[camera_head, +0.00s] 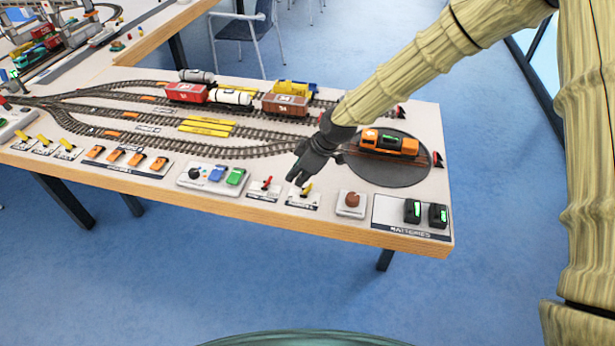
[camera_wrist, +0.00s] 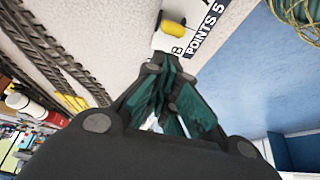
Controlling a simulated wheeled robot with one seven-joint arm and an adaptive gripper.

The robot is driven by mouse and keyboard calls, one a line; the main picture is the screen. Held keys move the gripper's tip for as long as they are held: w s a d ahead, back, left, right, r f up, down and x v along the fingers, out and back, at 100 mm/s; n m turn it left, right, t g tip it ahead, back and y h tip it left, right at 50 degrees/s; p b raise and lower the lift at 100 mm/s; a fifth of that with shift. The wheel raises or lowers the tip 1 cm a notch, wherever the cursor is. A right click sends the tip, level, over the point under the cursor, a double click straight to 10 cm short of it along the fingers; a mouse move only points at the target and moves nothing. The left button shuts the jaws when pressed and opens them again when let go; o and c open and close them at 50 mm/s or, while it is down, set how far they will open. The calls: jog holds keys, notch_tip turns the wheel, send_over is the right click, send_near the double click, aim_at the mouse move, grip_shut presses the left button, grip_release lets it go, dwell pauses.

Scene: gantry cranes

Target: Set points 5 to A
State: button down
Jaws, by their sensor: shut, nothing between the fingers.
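The points 5 switch is a small white plate with a yellow lever (camera_head: 307,190) near the front edge of the layout table. In the wrist view its yellow lever (camera_wrist: 173,29) and the label "POINTS 5" (camera_wrist: 207,27) show just beyond my fingertips. My gripper (camera_head: 299,183) is shut and empty, pointing down beside the lever on its left in the head view. I cannot tell whether the fingers touch the lever. The position letters on the plate are mostly hidden or too small to read.
A red-lever switch (camera_head: 267,184) stands just left, and a brown round button (camera_head: 352,199) to the right. Battery packs (camera_head: 413,210) sit at the right corner. An orange locomotive (camera_head: 388,144) stands on the turntable (camera_head: 362,175) behind. Wagons (camera_head: 186,93) stand on the tracks.

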jog(key=shift+a+r, duration=0.1)
jog(key=shift+d+r+p, duration=0.25)
jog(key=shift+r+p, duration=0.15)
jog(key=shift+r, duration=0.05)
jog(key=shift+a+r, duration=0.1)
jog(key=shift+r, duration=0.15)
jog(key=shift+r, duration=0.1)
jog(key=shift+d+r+p, duration=0.25)
jog(key=shift+d+p, duration=0.05)
jog(key=shift+p, duration=0.2)
jog(key=s+d+r+p, duration=0.1)
jog(key=d+r+p, duration=0.4)
jog(key=d+r, duration=0.1)
jog(key=shift+s+d, duration=0.25)
jog(key=shift+d, duration=0.15)
